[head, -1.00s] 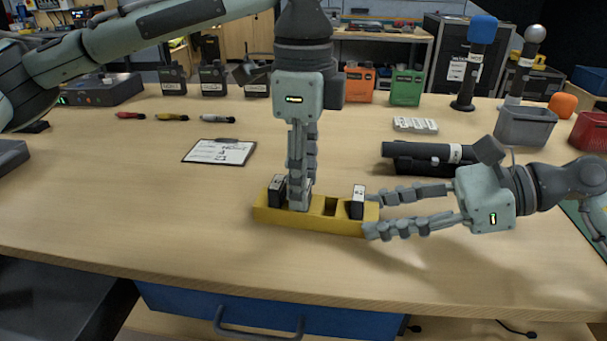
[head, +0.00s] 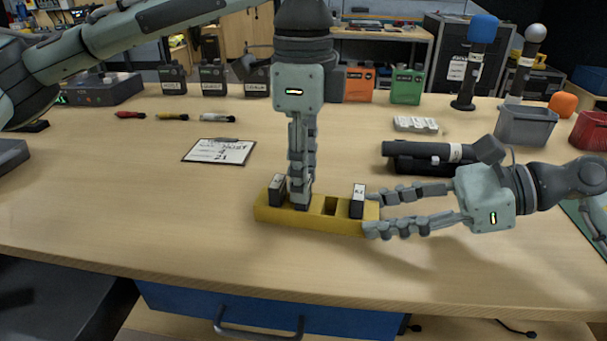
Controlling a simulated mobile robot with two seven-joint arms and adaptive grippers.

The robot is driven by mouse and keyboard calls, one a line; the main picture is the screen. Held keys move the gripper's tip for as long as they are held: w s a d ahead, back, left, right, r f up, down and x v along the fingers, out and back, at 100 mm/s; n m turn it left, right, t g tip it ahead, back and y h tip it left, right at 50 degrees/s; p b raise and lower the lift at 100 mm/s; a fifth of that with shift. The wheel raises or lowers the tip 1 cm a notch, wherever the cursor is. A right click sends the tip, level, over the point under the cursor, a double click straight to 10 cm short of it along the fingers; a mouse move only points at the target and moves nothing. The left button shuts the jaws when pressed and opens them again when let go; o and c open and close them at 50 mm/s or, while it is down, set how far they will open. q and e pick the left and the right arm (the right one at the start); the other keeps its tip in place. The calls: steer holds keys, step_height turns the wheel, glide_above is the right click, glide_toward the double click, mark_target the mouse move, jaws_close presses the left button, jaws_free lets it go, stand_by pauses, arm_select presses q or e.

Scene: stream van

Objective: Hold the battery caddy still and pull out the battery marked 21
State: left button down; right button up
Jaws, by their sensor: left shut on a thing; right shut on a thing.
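The yellow battery caddy (head: 318,220) lies on the wooden table near its front edge. My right gripper (head: 370,214) reaches in from the right and is shut on the caddy's right end. My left gripper (head: 300,203) points straight down over the caddy and is shut on a battery that its fingers hide almost wholly. A dark battery (head: 277,190) stands in the left end of the caddy. Another dark battery with a white label (head: 357,201) stands near the right end. I cannot read the labels surely. An empty slot (head: 330,206) shows between my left gripper and the right battery.
A clipboard (head: 219,151) with a sheet showing 21 lies behind on the left. A black cylinder-shaped device (head: 428,153) lies behind my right gripper. A grey bin (head: 525,126) stands at right. The table left of the caddy is clear.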

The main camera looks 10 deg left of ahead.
arm_select(q)
steer(key=shift+r, duration=1.65)
steer(key=shift+r, duration=1.4)
arm_select(e)
steer(key=o, duration=1.3)
steer(key=shift+c, duration=0.2)
